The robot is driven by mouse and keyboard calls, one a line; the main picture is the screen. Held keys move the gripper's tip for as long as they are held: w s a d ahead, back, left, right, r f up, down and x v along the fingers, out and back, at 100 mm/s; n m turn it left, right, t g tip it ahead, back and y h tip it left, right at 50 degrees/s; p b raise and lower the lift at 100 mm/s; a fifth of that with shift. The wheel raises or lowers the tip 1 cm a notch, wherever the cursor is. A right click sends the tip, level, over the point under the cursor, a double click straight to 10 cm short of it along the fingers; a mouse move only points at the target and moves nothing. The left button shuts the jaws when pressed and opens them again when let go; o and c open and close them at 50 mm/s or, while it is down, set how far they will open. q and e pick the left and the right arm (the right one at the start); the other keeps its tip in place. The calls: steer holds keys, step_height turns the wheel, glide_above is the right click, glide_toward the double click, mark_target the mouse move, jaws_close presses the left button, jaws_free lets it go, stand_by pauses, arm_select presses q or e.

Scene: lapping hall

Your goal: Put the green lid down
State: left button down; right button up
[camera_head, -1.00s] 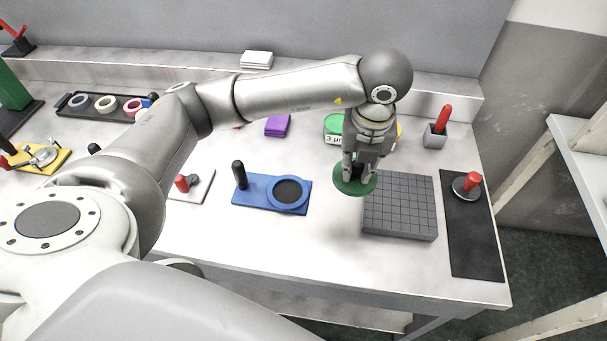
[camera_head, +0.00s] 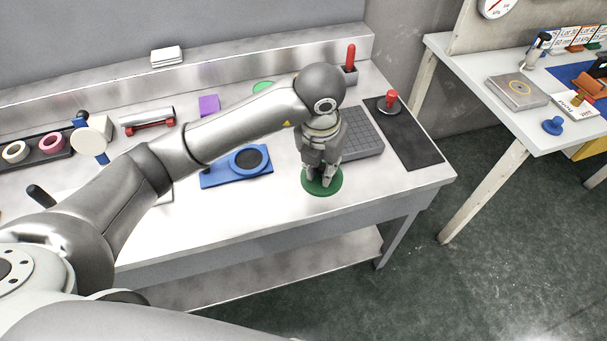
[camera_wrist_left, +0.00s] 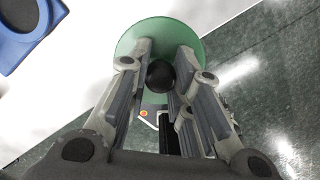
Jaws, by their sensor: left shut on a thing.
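The green lid (camera_head: 321,188) is a round disc under my left gripper (camera_head: 321,176), near the front edge of the bench (camera_head: 270,215). My left gripper points down and is shut on the lid's dark round knob. The left wrist view shows the green disc (camera_wrist_left: 140,38) beyond the fingers, with the black knob (camera_wrist_left: 160,75) between the fingertips (camera_wrist_left: 160,72). In that view the disc overlaps both the pale bench top and the dark floor. I cannot tell whether the lid touches the bench. My right gripper is not in view.
A blue fixture with a round ring (camera_head: 236,167) lies left of the lid. A grey grooved plate (camera_head: 362,135) lies behind and right, beside a black mat (camera_head: 412,145) with a red-handled piece (camera_head: 390,100). Another green round thing (camera_head: 263,87) is partly hidden by my arm.

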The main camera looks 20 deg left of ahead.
mark_target(304, 177)
arm_select(q)
steer(key=w+a+f, duration=0.2)
steer(key=f, duration=0.1)
steer(key=a+f+p, duration=0.1)
steer(key=a+f, duration=0.1)
steer(key=shift+w+f, duration=0.15)
steer(key=shift+w, duration=0.25)
steer(key=f, duration=0.1)
steer(key=f+p, duration=0.1)
steer(key=a+f, duration=0.1)
steer(key=shift+w+f, duration=0.25)
steer(key=shift+f, duration=0.25)
steer(key=shift+d, duration=0.1)
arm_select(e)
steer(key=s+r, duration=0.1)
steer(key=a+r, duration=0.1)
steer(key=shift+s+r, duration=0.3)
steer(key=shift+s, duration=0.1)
arm_select(q)
steer(key=shift+f, duration=0.1)
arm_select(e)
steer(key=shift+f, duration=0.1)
